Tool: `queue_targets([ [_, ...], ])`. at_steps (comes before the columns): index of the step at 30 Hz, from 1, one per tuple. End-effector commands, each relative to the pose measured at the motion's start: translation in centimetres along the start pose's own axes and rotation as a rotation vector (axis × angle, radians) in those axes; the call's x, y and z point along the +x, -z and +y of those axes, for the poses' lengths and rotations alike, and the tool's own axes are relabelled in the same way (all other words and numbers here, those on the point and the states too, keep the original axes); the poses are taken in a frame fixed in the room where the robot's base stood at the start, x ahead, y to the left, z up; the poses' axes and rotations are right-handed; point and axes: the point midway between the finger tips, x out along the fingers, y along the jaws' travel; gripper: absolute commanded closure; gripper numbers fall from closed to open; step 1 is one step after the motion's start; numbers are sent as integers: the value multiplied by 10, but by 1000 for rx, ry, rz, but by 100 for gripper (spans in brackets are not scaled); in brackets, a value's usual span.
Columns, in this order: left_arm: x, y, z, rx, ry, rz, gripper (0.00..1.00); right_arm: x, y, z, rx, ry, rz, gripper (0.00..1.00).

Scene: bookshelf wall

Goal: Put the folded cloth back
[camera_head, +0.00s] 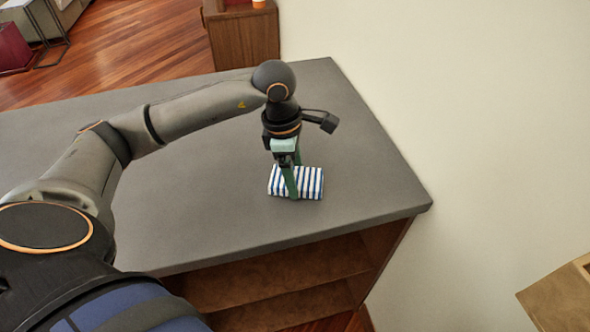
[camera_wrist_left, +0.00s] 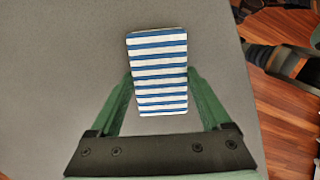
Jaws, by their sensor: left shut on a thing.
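The folded cloth (camera_head: 311,183) has blue and white stripes and is on the grey top, near its front right corner. My left gripper (camera_head: 291,193) comes down on it from above with green fingers. In the left wrist view the cloth (camera_wrist_left: 157,65) lies between the two fingers of the left gripper (camera_wrist_left: 160,80), which are shut on its sides. Part of the cloth is hidden behind a finger in the head view. I cannot tell whether the cloth is lifted off the top. My right gripper is not in view.
The grey counter top (camera_head: 215,205) is otherwise bare, with free room left of the cloth. Open wooden shelves (camera_head: 290,275) sit below its front edge. A pale wall (camera_head: 450,100) stands to the right, and a wooden cabinet (camera_head: 243,42) stands behind.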

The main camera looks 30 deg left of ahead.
Motion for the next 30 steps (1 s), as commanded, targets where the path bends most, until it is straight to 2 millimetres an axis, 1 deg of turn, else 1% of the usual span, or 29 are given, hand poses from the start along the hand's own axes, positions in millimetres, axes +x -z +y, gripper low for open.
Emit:
queue_targets([
  [7,1,0,0,1,-1,-1,71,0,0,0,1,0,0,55],
  [11,6,0,0,1,-1,-1,71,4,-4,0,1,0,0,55],
  [12,5,0,0,0,-1,-1,16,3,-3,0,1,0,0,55],
  [16,4,0,0,0,-1,-1,2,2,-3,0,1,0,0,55],
  [17,4,0,0,0,-1,-1,0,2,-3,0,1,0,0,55],
  [25,2,0,0,0,-1,-1,0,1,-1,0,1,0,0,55],
  [27,-3,-1,0,0,-1,-1,0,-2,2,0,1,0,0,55],
  [28,-5,0,1,0,-4,-2,0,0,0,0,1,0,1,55],
  [30,-16,0,1,1,-6,-3,0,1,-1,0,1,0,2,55],
])
